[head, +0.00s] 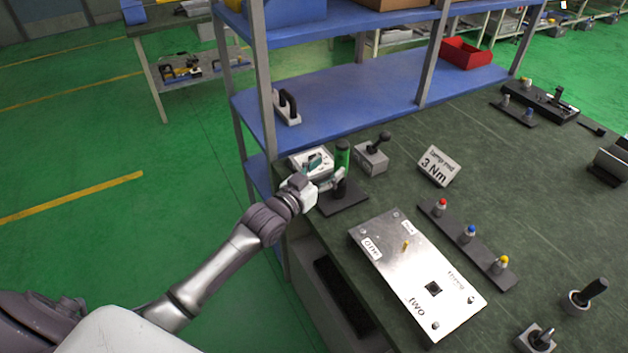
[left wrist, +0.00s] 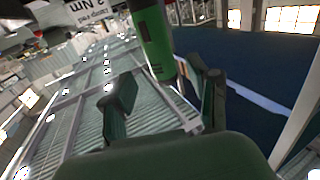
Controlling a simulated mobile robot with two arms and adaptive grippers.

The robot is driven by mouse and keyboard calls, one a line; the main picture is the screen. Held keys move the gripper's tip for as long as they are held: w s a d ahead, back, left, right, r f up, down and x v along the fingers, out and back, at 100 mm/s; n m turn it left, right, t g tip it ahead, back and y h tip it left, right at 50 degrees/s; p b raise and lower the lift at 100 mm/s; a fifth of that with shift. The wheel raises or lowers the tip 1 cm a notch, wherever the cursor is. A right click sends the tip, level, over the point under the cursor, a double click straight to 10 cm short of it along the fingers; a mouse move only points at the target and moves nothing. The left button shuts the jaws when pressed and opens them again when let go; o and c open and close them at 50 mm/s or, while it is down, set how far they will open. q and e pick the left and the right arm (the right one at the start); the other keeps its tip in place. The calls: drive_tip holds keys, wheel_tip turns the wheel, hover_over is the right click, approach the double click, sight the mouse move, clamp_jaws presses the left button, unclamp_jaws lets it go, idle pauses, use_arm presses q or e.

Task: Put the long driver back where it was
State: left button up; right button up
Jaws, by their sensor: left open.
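A tool with a green and black handle (head: 342,154), which looks like the long driver, stands upright over a dark base plate (head: 352,207) near the bench's left edge. My left gripper (head: 335,178) is at this tool, across its lower part, with its fingers open. In the left wrist view the green handle (left wrist: 153,38) rises beyond and between the two spread fingers (left wrist: 165,100). The tool's lower end is partly hidden by the gripper, so I cannot tell exactly how it sits in its base. My right gripper is not in view.
A grey block with a black handle (head: 371,158) and a 3 Nm sign (head: 438,167) stand close by on the right. A metal plate box (head: 385,235) lies in front. A blue shelf rack (head: 350,100) rises behind; its post is near my arm.

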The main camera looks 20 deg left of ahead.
use_arm(q)
drive_tip(key=v, duration=0.5)
drive_tip(key=shift+s, duration=0.2)
idle(1.0)
